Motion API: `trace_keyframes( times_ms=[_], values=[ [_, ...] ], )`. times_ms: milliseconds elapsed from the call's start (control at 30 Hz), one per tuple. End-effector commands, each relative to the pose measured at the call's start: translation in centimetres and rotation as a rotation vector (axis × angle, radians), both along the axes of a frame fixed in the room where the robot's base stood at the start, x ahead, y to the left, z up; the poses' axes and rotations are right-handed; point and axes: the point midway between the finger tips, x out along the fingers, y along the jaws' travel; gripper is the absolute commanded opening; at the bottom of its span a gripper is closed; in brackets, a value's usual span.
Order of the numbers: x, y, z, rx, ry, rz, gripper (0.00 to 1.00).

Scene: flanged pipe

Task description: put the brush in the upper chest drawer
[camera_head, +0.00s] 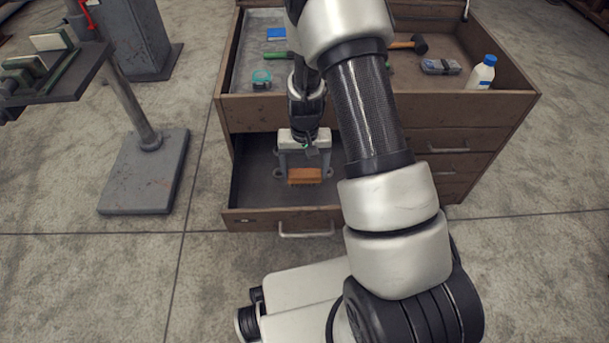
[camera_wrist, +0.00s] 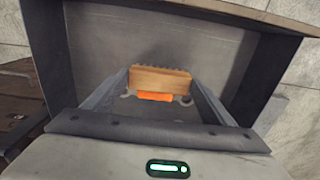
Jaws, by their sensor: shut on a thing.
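My gripper (camera_head: 305,176) points down into the open drawer (camera_head: 283,219) of the brown chest (camera_head: 370,113). It is shut on the brush (camera_head: 305,179), a tan wooden block with an orange part. In the wrist view the brush (camera_wrist: 160,80) sits between the two fingertips, with bristles along its far edge and the orange part (camera_wrist: 155,97) on the near side. The drawer's grey walls (camera_wrist: 240,62) surround the brush in that view. The drawer floor (camera_head: 258,180) looks bare where it shows. I cannot tell whether the brush touches the floor.
The chest's open top compartment holds a white bottle (camera_head: 483,72), a hammer (camera_head: 417,43), a grey box (camera_head: 440,66), a teal item (camera_head: 262,78) and a blue item (camera_head: 277,34). Closed drawers (camera_head: 440,146) are at the right. A metal stand (camera_head: 147,170) stands left.

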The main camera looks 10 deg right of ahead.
Motion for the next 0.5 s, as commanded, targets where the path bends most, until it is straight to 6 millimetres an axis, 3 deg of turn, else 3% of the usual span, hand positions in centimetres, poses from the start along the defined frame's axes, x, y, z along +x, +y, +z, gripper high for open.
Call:
trace_keyframes(
  times_ms=[33,100,500],
  values=[
    [0.0,0.0,-1.2,0.0,0.002,0.0,0.6],
    [0.0,0.0,-1.8,0.0,0.0,0.0,0.6],
    [0.0,0.0,-2.3,0.0,0.0,0.0,0.6]
  ],
)
